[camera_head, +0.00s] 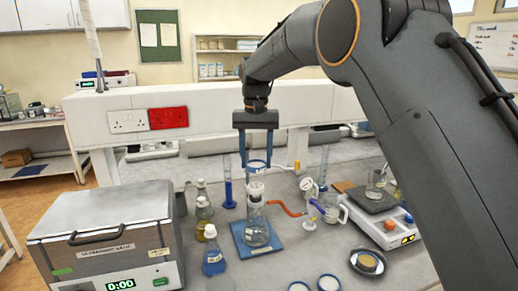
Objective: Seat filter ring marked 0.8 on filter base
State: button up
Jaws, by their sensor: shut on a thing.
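My gripper (258,165) points straight down above the bench, with its two blue fingers on either side of a blue-rimmed filter ring (258,162). It is shut on this ring; its marking cannot be read from here. The white filter base (256,187) sits on top of a clear flask (257,232), a short way below the ring in the picture. Whether ring and base touch cannot be told. The flask stands upright on a blue mat (272,250), and an orange hose (287,209) runs from its side to the right.
Two more blue-rimmed rings (328,283) lie at the front edge. Several bottles, one a blue bottle (214,258), stand left of the mat, beside an ultrasonic bath (105,235). A blue cylinder (228,190) stands behind. A gauge (309,188) and a balance (385,228) are at right.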

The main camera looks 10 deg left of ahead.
aim_at(255, 166)
jog(key=shift+a, duration=0.25)
jog(key=shift+d+f+b, duration=0.15)
jog(key=shift+f+b, duration=1.7)
jog(key=shift+f, duration=0.9)
jog(key=shift+s+f+p, duration=0.1)
jog(key=shift+f+p, duration=0.35)
jog(key=shift+p, duration=0.1)
dwell(0.4)
jog(key=o, duration=1.1)
